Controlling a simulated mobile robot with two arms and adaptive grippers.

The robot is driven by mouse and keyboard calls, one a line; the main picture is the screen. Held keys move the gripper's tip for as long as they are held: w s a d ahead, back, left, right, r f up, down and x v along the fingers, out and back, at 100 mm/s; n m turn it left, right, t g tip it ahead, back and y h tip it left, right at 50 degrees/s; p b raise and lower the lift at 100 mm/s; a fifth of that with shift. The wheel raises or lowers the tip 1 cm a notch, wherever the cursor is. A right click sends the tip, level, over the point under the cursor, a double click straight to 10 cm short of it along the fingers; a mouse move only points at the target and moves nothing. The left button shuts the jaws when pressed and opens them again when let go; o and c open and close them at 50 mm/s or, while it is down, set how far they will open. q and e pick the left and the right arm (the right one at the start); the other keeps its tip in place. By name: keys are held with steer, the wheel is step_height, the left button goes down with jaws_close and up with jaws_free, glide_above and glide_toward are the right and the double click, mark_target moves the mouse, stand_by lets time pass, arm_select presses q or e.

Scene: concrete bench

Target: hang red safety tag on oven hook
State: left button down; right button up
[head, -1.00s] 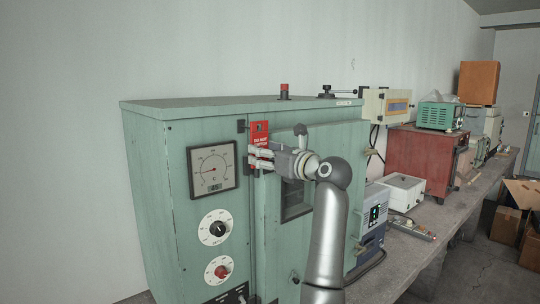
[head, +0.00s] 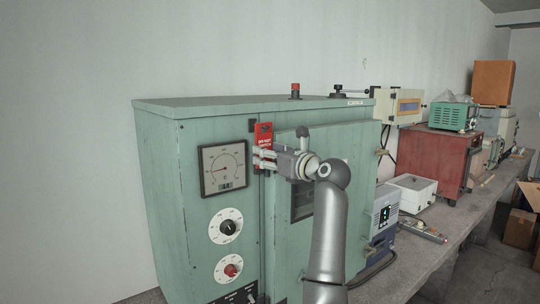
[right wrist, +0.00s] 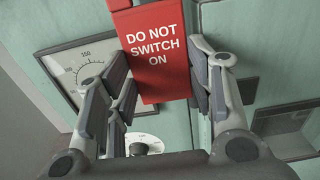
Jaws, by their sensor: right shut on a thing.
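The red safety tag (head: 265,139) is upright in front of the green oven's front face (head: 184,238), right of the gauge. In the right wrist view the tag (right wrist: 157,55) reads "DO NOT SWITCH ON". My right gripper (head: 262,157) is shut on it, a finger at each side; in the wrist view the fingers (right wrist: 165,92) flank it. A small dark fitting (head: 252,125) is on the oven just left of the tag's top; I cannot tell whether it is the hook. The tag's top is cut off in the wrist view. My left gripper is not in view.
The oven has a round-dial gauge (head: 223,169), a black knob (head: 226,226) and a red knob (head: 229,269). A dark lever (head: 302,132) sits close behind my right gripper. A white box (head: 408,194) and red cabinet (head: 438,160) stand further right on the bench.

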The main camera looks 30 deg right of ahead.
steer(key=o, duration=1.2)
steer(key=shift+s, duration=0.15)
